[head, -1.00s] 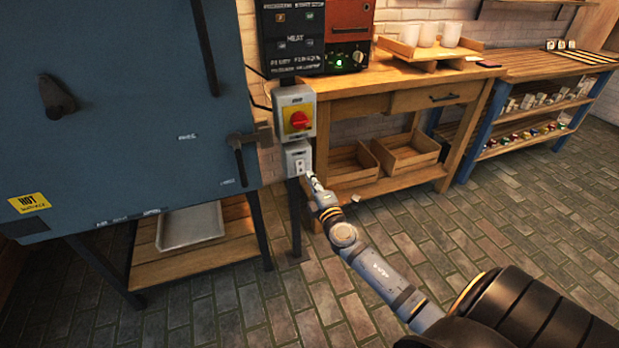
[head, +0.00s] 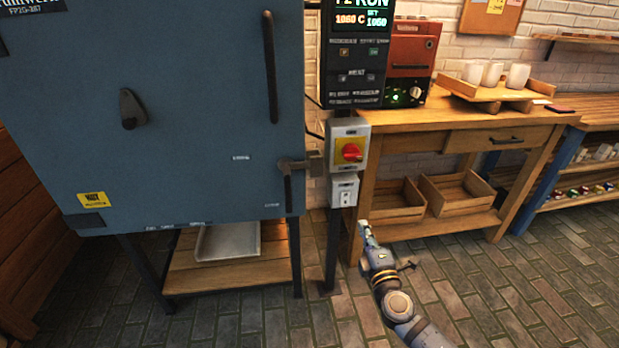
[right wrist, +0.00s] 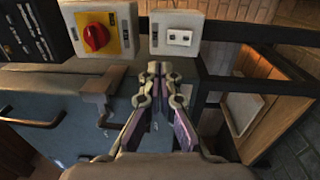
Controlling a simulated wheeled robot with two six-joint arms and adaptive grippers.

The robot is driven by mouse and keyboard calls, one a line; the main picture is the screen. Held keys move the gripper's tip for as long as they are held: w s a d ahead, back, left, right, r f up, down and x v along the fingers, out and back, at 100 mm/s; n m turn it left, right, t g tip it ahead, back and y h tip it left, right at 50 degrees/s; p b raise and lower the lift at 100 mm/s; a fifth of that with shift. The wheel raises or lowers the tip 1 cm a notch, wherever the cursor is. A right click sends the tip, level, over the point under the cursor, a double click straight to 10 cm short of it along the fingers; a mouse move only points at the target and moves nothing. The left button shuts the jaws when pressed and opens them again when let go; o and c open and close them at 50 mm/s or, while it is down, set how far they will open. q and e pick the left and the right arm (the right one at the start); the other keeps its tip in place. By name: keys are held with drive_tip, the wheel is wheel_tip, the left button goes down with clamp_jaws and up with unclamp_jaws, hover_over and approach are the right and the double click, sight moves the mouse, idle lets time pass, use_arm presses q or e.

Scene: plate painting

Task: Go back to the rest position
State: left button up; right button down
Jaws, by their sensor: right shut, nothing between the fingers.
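My right gripper (head: 366,232) is in the lower middle of the head view, in front of the workbench's left leg and below the grey switch box (head: 344,190). In the right wrist view the gripper (right wrist: 157,72) has its fingertips together with nothing between them. The switch box also shows there (right wrist: 178,36), beyond the fingertips, with a visible gap in the head view. The red rotary knob on yellow (head: 350,152) sits just above that box. My left gripper is not in view.
The blue kiln (head: 190,120) with its door latch (head: 296,165) stands at the left. The wooden workbench (head: 450,115) stands behind my right gripper, carrying a tray of white cups (head: 495,90) and a small red unit (head: 411,60). The brick floor (head: 520,290) at lower right is clear.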

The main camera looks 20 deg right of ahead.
drive_tip(key=s+d+f+m+g+h, duration=0.15)
drive_tip(key=s+f+m+g, duration=0.35)
drive_tip(key=f, duration=0.7)
drive_tip(key=s+d+f+m+g, duration=0.2)
drive_tip(key=s+f+m+g, duration=0.35)
drive_tip(key=f, duration=0.65)
drive_tip(key=s+a+f+m+g+y, duration=0.5)
drive_tip(key=s+a+f+g, duration=0.1)
drive_tip(key=s+a+f, duration=0.75)
use_arm(q)
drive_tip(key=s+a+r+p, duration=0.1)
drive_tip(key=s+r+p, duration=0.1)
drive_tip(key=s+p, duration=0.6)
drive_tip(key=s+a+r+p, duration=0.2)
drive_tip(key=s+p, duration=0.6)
drive_tip(key=p, duration=0.7)
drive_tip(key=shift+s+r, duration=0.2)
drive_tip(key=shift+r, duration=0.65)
use_arm(e)
drive_tip(key=s+d+r, duration=0.1)
drive_tip(key=s+r, duration=0.2)
drive_tip(key=s, duration=0.5)
drive_tip(key=s+d+r, duration=0.2)
drive_tip(key=s+r, duration=0.1)
drive_tip(key=s, duration=0.6)
drive_tip(key=shift+g, duration=0.35)
drive_tip(key=shift+s+n, duration=0.1)
drive_tip(key=shift+n, duration=0.15)
